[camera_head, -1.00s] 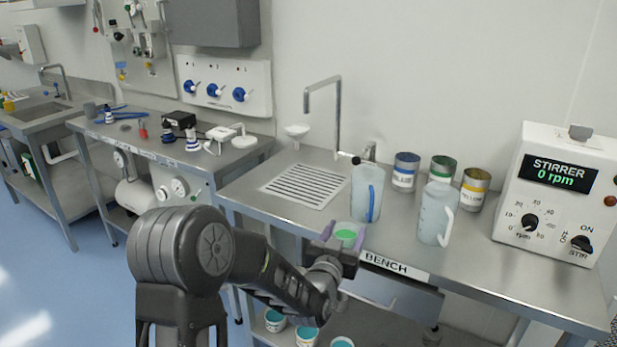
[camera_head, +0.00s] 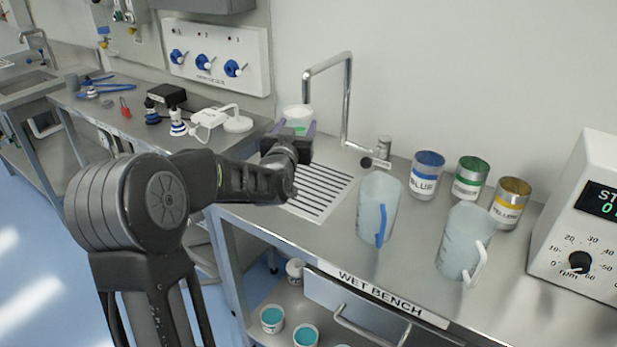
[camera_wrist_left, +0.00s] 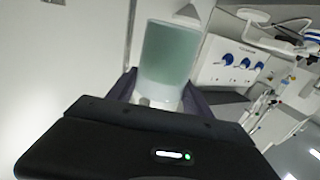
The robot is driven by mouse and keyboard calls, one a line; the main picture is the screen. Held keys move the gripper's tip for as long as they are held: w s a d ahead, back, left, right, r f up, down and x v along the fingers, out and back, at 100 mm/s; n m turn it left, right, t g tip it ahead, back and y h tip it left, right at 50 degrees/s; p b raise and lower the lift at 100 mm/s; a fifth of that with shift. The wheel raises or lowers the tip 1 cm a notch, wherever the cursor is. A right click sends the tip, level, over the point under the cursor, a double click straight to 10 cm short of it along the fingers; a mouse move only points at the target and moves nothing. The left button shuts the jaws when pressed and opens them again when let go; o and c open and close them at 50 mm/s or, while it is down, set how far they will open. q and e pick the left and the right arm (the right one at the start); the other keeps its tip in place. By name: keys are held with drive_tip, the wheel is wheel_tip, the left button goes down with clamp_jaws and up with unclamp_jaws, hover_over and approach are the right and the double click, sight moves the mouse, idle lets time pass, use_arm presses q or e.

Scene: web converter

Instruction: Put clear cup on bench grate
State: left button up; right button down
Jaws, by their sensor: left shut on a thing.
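The clear cup (camera_wrist_left: 170,52) is translucent with a pale green tint in the left wrist view. My left gripper (camera_head: 296,131) is shut on it, with a dark finger on either side near its lower end. The bench grate (camera_head: 325,190) is a slotted panel in the steel wet bench top. My gripper and the cup appear near its far left end, and my wrist covers part of it. The height over the grate is hard to tell. My right gripper is out of view.
A tall bent tap (camera_head: 347,100) stands behind the grate. Two jugs (camera_head: 376,208) (camera_head: 464,240) stand right of the grate, with blue, green and yellow tins (camera_head: 427,175) behind. The stirrer (camera_head: 590,225) is far right.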

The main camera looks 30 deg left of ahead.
use_arm(q)
drive_tip(key=shift+s, duration=0.1)
drive_tip(key=shift+f+p, duration=0.4)
drive_tip(key=shift+f, duration=2.7)
drive_tip(key=shift+f+p, duration=0.3)
drive_tip(key=shift+f, duration=1.65)
drive_tip(key=shift+r, duration=0.1)
drive_tip(key=shift+d+f+b, duration=0.1)
drive_tip(key=shift+f+b, duration=0.3)
drive_tip(key=shift+b, duration=0.25)
